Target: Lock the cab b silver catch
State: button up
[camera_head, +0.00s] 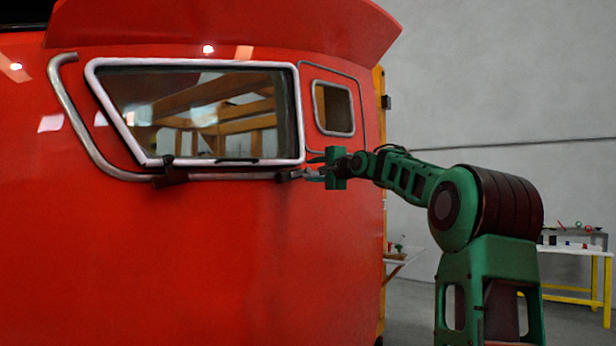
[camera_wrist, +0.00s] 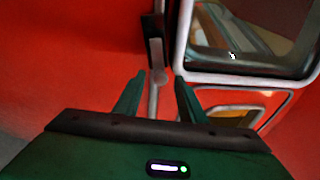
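The red cab (camera_head: 230,240) has a large window in a silver frame (camera_head: 200,62). A small silver catch (camera_wrist: 153,98) shows in the wrist view as a thin bar with a round pivot end, beside a dark upright bracket (camera_wrist: 155,40) near the window frame. My gripper (camera_wrist: 160,85) is open, its two green fingers on either side of the bar with gaps to both; I cannot tell its depth to the bar. In the head view my gripper (camera_head: 308,170) is by the window's lower right corner and hides most of the catch there.
A bent silver handrail (camera_head: 72,110) runs left of and below the window. A second dark fitting (camera_head: 172,170) sits under the window's left part. A small side window (camera_head: 334,108) is just above my gripper. A yellow-legged table (camera_head: 575,248) stands far right.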

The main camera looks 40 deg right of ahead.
jog(key=shift+w+d+f, duration=0.1)
jog(key=shift+w, duration=0.65)
grip_shut()
